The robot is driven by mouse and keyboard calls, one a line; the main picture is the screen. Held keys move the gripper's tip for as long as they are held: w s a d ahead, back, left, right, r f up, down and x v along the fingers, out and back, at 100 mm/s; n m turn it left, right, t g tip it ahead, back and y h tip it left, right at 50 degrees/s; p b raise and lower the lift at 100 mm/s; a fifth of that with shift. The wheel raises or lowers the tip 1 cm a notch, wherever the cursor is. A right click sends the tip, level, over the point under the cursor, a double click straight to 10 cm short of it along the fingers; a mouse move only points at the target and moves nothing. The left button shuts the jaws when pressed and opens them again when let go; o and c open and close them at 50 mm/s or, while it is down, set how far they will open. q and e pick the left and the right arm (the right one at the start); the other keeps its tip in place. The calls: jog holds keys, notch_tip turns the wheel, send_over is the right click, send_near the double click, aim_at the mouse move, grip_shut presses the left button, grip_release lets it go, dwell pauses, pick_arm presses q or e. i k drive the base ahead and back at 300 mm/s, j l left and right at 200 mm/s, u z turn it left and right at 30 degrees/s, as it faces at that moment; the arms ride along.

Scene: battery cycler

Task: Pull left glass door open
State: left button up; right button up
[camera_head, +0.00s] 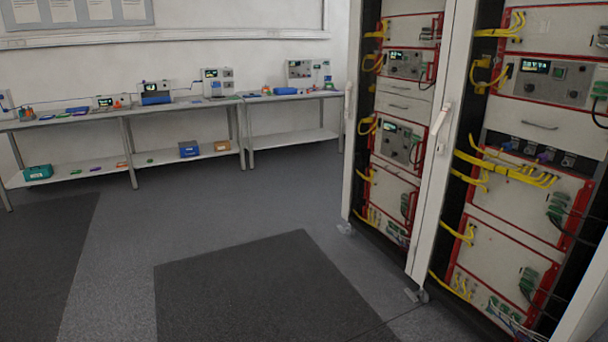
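A tall equipment rack with two bays stands at the right. The left bay's front, the left glass door (405,103), is bounded by pale upright frames, and the equipment shows clearly through it. A white handle (349,100) sits on the far left upright. Another white handle (441,118) sits on the upright between the two bays. The left door looks closed, but the clear glass makes this hard to tell. The right bay (530,150) is cut off by the picture edge. Neither of my grippers shows in this view.
Dark floor mats (255,290) lie in front of the rack, and the floor there is clear. Workbenches (190,105) with instruments and small boxes run along the back wall. Casters (416,295) stick out slightly at the rack's foot.

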aim_at(351, 115)
jog(key=i, duration=2.55)
